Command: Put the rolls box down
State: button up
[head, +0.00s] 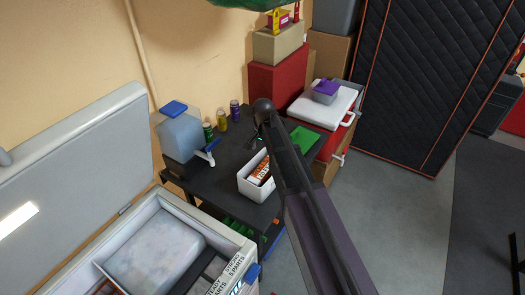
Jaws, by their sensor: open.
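An orange-and-white box (262,169), which looks like the rolls box, sits tilted inside an open white bin (254,190). Its lettering is too small to read surely. The bin stands at the front of a dark table (225,160). My arm crosses the head view from the lower right and hides the right side of the bin and box. My gripper (258,140) is small and dark behind the arm's end, above the table and beyond the bin. It is open, appears empty and looks apart from the box. Its fingertips are hard to make out against the dark tabletop.
A water jug (181,136) and several small cans (222,120) stand on the table's left and back. A green item (304,139) lies at its right. A white-lidded red cooler (322,104) stands beyond. An open chest (215,240) fills the lower left. Right floor is clear.

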jog(key=shift+r+p, duration=0.8)
jog(key=shift+r, duration=0.35)
jog(key=s+d+n, duration=0.3)
jog(key=s+d, duration=0.4)
jog(key=s, duration=0.3)
jog(key=s+d+n, duration=0.3)
jog(key=s+d, duration=0.4)
jog(key=s, duration=0.3)
jog(key=shift+d+n, duration=0.3)
jog(key=shift+d, duration=0.05)
